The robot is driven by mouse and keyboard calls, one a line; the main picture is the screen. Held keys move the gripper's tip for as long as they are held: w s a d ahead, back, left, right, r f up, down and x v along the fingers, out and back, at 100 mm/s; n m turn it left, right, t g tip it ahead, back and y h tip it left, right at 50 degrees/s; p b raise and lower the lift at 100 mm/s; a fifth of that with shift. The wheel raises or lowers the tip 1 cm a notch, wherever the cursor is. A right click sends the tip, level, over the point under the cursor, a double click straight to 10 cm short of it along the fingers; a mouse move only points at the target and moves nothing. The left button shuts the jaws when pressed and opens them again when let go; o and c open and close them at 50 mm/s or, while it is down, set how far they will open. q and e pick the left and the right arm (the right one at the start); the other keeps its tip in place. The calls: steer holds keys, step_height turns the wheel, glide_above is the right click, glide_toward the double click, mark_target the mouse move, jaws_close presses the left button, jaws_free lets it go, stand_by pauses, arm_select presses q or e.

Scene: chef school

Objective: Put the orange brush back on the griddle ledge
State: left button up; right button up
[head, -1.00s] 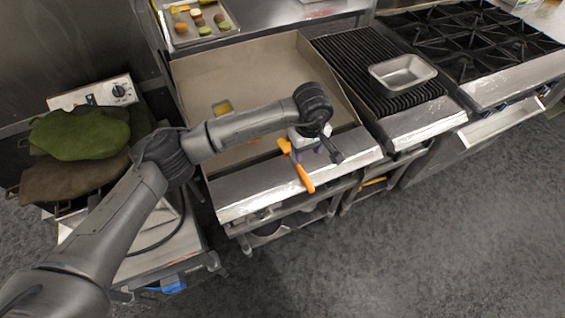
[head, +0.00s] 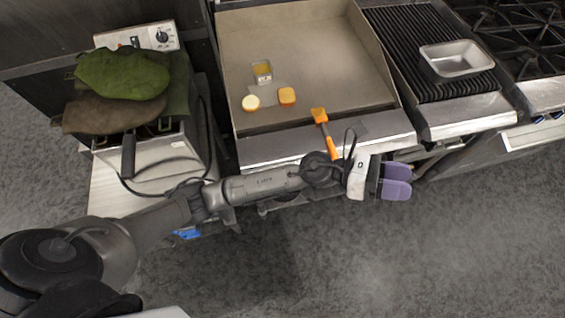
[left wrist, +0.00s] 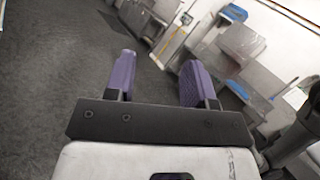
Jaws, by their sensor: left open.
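The orange brush (head: 326,132) lies on the steel front ledge (head: 278,149) of the griddle in the head view. My left gripper (head: 398,180), with purple fingers, is to the right of the brush, out past the front of the ledge. It is open and empty, and apart from the brush. In the left wrist view the open fingers (left wrist: 156,82) have only floor and distant equipment between them. My right gripper is not in view.
The griddle plate (head: 310,50) holds a small container (head: 262,72) and two small food pieces (head: 287,96). A grill with a metal pan (head: 456,57) stands right. The floor in front is clear.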

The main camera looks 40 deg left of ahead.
arm_select(q)
steer(key=s+a+f+n+t+y, duration=0.2)
steer(key=a+f+n+t+y, duration=0.3)
steer(key=a+n+y, duration=0.8)
steer(key=s+a+f+n+t+y, duration=0.1)
steer(key=a+f+n+t+y, duration=0.4)
steer(key=n, duration=1.5)
steer(key=s+a+f+n+g, duration=0.2)
steer(key=s+f+n+g, duration=0.1)
steer(key=s, duration=0.4)
steer(key=s+a+f+n+g+y, duration=0.1)
steer(key=s+a+f+n+g, duration=0.2)
steer(key=s+f+g, duration=0.3)
steer(key=s+a+f+n+g+y, duration=0.1)
steer(key=s+a+f+n+g, duration=0.1)
steer(key=s, duration=0.8)
step_height(320, 180, down, 3)
steer(key=n+g, duration=0.1)
steer(key=g, duration=0.1)
steer(key=shift+s+a+r+n+g, duration=0.15)
steer(key=shift+s+n+g, duration=0.1)
steer(key=shift+n+g, duration=0.15)
